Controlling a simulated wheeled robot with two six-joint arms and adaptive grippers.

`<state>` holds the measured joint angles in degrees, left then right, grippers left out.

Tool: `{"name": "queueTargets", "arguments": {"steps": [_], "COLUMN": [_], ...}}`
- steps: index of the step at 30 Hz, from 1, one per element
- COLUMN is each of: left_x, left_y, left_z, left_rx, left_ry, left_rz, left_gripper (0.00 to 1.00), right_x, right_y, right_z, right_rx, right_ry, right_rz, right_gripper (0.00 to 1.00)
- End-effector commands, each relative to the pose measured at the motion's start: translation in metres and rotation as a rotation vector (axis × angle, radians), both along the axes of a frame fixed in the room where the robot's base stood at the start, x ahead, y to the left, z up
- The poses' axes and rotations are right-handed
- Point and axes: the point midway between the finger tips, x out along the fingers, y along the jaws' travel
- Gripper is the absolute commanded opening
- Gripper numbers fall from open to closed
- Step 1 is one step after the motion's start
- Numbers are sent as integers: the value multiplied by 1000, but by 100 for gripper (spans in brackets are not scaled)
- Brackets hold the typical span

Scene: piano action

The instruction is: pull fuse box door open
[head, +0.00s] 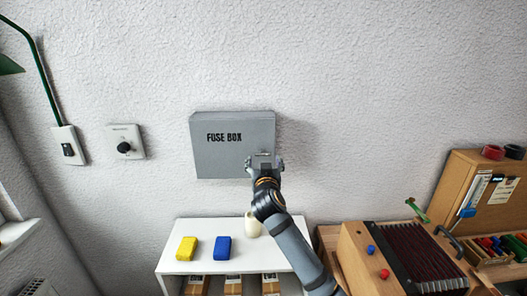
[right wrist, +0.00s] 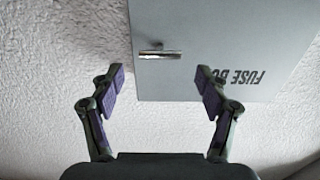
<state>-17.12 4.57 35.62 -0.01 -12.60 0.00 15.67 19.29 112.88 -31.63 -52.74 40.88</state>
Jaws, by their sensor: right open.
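The grey fuse box (head: 220,155) hangs on the white wall, and its door is shut, with FUSE BOX lettered on it. In the right wrist view the door (right wrist: 220,25) shows upside down with a small metal handle (right wrist: 160,54). My right gripper (head: 264,160) is at the lower right of the door, in front of the handle. In the right wrist view the right gripper (right wrist: 160,75) is open, with its fingers on either side of the handle and nothing between the pads. Contact with the door cannot be told. My left gripper is not in view.
Below the box is a white shelf (head: 195,262) with a yellow block (head: 187,248), a blue block (head: 223,247) and a cream vase (head: 252,225). A dial (head: 125,147) and a switch (head: 68,149) are on the wall at left.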

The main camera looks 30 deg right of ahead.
Motion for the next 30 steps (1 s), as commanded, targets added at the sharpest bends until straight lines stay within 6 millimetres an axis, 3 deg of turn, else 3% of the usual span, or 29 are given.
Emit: {"name": "queueTargets", "arguments": {"steps": [1,6,17,30], "left_x": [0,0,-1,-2], "left_y": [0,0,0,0], "left_z": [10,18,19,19], "left_rx": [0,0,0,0], "left_ry": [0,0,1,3], "left_rz": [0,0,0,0], "left_gripper": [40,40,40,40], "right_x": [9,30,38,37], "right_y": [-6,-19,-23,-23], "right_z": [5,3,-1,-1], "right_rx": [0,1,1,1], "right_ry": [1,1,1,1], "right_rz": [-2,-1,1,1], "right_gripper": [75,75,75,18]}}
